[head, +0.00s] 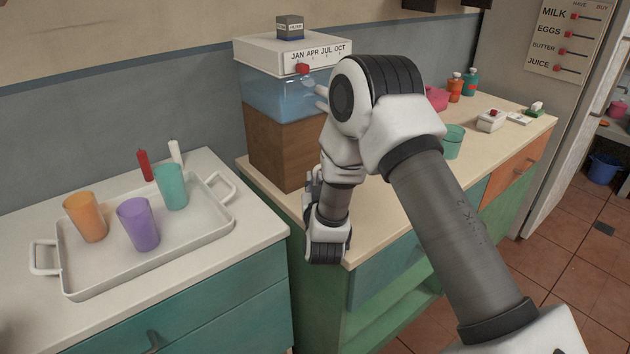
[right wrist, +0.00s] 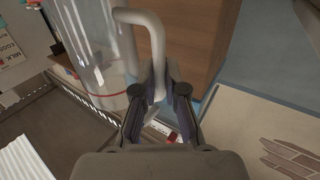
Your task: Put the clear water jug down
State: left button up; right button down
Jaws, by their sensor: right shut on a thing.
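The clear water jug (right wrist: 92,40) shows in the right wrist view, a see-through cylinder at the upper left with a pale handle (right wrist: 155,28). My right gripper (right wrist: 157,82) is shut on that handle. In the head view my right gripper (head: 313,190) is at the front left corner of the middle counter, partly hidden by my arm. The jug cannot be made out in the head view. I cannot tell whether its base touches a surface. My left gripper is not in view.
A water tank (head: 270,98) on a wooden block (head: 280,150) stands behind the gripper. A tray (head: 190,238) with orange, purple and teal cups fills much of the left counter. A green cup (head: 454,142), bottles and small boxes stand farther right. The middle counter's front (head: 385,215) looks clear.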

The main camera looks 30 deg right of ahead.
jog(key=c, duration=1.2)
grip_release()
jog(key=shift+s+f, duration=0.1)
jog(key=shift+f, duration=0.15)
jog(key=shift+c, duration=0.2)
jog(key=shift+r+p, duration=0.3)
jog(key=shift+d+r+p, duration=0.1)
jog(key=shift+r+p, duration=0.4)
jog(key=shift+r, duration=0.05)
jog(key=shift+s+a+f+b, duration=0.25)
jog(key=shift+s+f+b, duration=0.25)
jog(key=shift+s+f, duration=0.05)
jog(key=b+v, duration=0.1)
jog(key=v, duration=0.9)
jog(key=shift+s+r+b, duration=0.2)
jog(key=shift+r+b, duration=0.1)
jog(key=shift+r, duration=0.1)
jog(key=shift+a+f, duration=0.1)
jog(key=shift+a, duration=0.1)
